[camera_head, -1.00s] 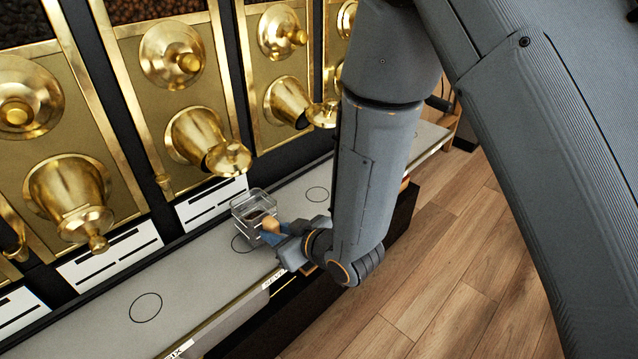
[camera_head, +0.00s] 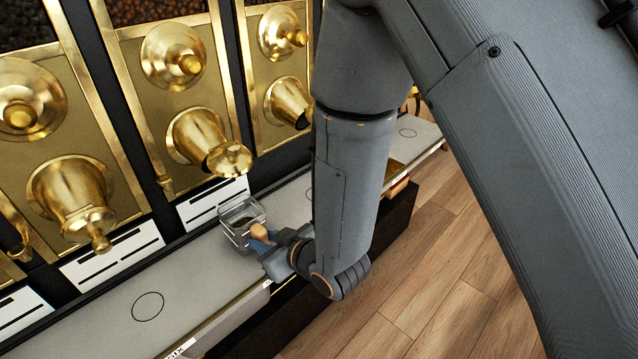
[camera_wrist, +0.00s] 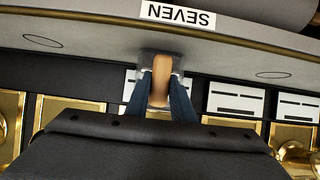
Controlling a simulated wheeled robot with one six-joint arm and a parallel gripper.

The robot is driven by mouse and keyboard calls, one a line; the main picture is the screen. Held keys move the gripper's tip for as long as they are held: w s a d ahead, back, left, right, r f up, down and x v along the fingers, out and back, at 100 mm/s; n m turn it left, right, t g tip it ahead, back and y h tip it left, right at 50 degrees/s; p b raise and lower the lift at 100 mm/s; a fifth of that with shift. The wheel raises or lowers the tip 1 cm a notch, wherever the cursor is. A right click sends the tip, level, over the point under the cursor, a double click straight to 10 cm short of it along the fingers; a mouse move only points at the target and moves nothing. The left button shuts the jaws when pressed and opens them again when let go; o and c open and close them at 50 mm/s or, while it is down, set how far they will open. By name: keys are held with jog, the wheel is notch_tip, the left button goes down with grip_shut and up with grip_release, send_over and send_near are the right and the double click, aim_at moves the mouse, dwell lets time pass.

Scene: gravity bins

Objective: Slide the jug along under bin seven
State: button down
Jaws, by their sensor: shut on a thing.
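The SEVEN label (camera_wrist: 178,15) on the shelf's front edge is upside down in the wrist view, close to in line with the jug. Whatever lies under the jug is hidden.
The shelf (camera_head: 190,272) is clear to the left of the jug, with a drawn circle (camera_head: 148,306) there. A neighbouring gold spout (camera_head: 70,195) hangs to the left. White label cards (camera_head: 112,255) line the back wall.

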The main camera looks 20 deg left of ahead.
jog(key=shift+s+a, duration=0.15)
jog(key=shift+s, duration=0.2)
jog(key=c, duration=1.5)
grip_release()
jog(key=shift+o, duration=0.2)
